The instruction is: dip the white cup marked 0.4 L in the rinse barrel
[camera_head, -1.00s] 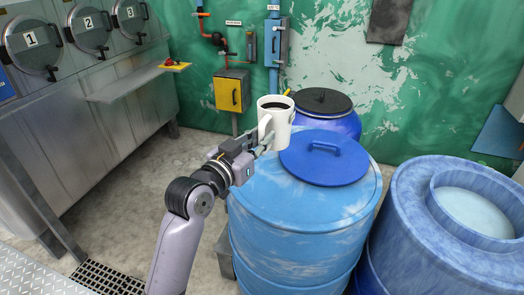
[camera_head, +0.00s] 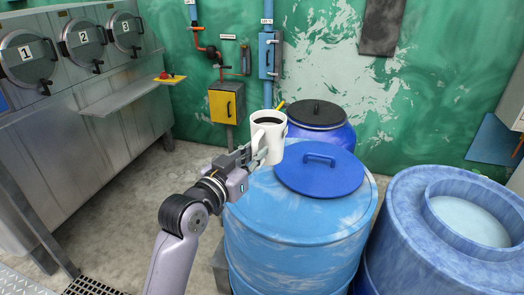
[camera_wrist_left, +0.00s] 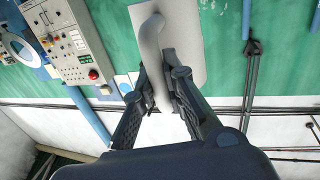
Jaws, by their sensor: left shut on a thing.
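The white cup (camera_head: 268,138) is upright with dark contents at its top. My left gripper (camera_head: 256,155) is shut on the cup at its handle side and holds it up in front of the barrels. The left wrist view shows the cup (camera_wrist_left: 183,45) with the fingers (camera_wrist_left: 163,92) closed around its handle. The 0.4 L mark cannot be read. A light blue barrel (camera_head: 290,225) with a blue lid (camera_head: 320,172) stands right of the cup. An open blue barrel (camera_head: 425,215) with pale liquid (camera_head: 468,220) stands at the right. Which one is the rinse barrel is not labelled. My right gripper is not in view.
A dark blue barrel with a black lid (camera_head: 316,113) stands behind. Steel machines numbered 1 to 3 (camera_head: 85,100) with a shelf (camera_head: 128,97) line the left. Bare floor (camera_head: 150,200) lies left of the arm.

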